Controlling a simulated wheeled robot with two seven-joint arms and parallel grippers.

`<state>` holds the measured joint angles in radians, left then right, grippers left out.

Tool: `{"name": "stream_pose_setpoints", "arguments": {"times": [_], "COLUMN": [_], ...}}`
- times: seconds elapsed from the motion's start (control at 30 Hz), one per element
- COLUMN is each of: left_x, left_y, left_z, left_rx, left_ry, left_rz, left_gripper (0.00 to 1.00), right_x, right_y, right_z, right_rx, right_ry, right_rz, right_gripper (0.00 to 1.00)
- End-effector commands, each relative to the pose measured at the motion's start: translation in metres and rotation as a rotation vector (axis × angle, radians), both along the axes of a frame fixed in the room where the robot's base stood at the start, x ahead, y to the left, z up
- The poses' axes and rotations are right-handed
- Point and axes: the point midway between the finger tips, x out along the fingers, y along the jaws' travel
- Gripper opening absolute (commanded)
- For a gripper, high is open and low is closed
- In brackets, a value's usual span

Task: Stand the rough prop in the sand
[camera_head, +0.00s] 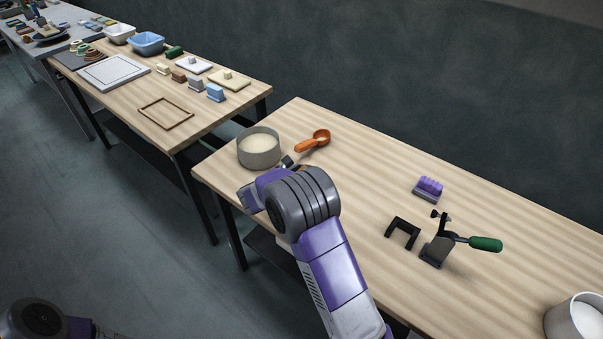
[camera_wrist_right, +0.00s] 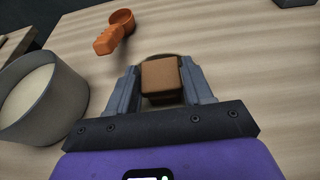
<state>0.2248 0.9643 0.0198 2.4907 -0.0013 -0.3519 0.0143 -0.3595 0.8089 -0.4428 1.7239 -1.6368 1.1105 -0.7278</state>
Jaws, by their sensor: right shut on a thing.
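The rough prop (camera_wrist_right: 160,78) is a brown square-ended block between the fingers of my right gripper in the right wrist view. My right gripper (camera_head: 288,163) is shut on it, beside the sand pot at the near left part of the table. The grey round pot (camera_head: 259,160) holds pale sand (camera_head: 259,143) and also shows at the left of the right wrist view (camera_wrist_right: 60,108). The prop looks outside the pot, to its right. In the head view the wrist mostly hides the prop. Its lower end is hidden. My left gripper is out of view.
An orange scoop (camera_head: 314,140) lies close behind the gripper. Further right are a purple-topped brush-like block (camera_head: 428,188), a black bracket (camera_head: 401,232) and a green-handled clamp (camera_head: 440,244). Another pot (camera_head: 560,318) stands at the lower right. The middle of the table is clear.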

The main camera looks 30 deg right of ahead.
Motion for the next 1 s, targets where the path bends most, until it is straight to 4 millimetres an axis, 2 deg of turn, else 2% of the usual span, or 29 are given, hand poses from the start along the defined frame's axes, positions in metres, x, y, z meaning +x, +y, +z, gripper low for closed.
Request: {"name": "stream_pose_setpoints", "arguments": {"times": [0.9, 0.93, 1.0], "left_x": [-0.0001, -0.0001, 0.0], "left_y": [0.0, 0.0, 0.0], "left_z": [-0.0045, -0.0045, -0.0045], "left_rx": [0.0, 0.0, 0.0], "left_ry": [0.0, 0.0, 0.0], "left_rz": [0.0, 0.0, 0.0], "left_gripper": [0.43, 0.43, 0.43], "right_x": [0.0, 0.0, 0.0], "right_y": [-0.0001, -0.0001, -0.0001], "right_z": [-0.007, -0.007, -0.007], "right_rx": [0.0, 0.0, 0.0], "right_ry": [0.0, 0.0, 0.0], "right_rz": [0.0, 0.0, 0.0], "right_gripper": [0.19, 0.55, 0.66]}}
